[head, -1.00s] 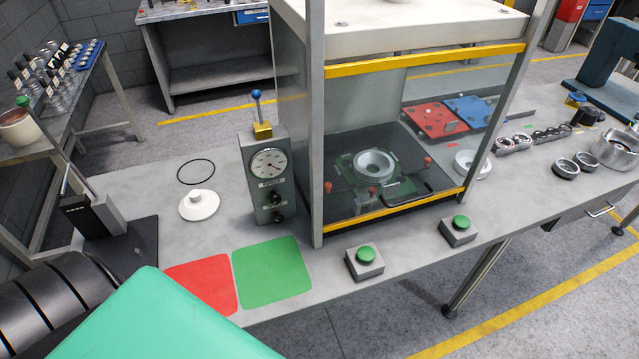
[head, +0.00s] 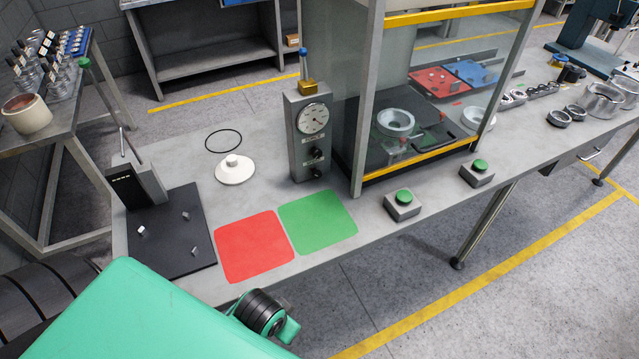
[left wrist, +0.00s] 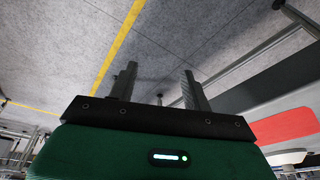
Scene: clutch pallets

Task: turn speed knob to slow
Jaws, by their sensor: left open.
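A grey control box (head: 295,150) stands on the bench in the head view, left of the press enclosure. It has a round white dial gauge (head: 312,119) and two black knobs on its front, an upper knob (head: 317,153) and a lower knob (head: 316,172). Their labels are too small to read, so I cannot tell which is the speed knob or where it points. My left gripper (left wrist: 159,88) shows in the left wrist view, open with nothing between its fingers, above the floor. It is apart from the box. My right gripper is not in view.
A red pad (head: 254,246) and a green pad (head: 318,221) lie in front of the box. A white lidded disc (head: 235,171) sits to its left. Two green push buttons (head: 403,196) (head: 480,165) line the front edge. A black plate (head: 178,245) holds small metal pieces.

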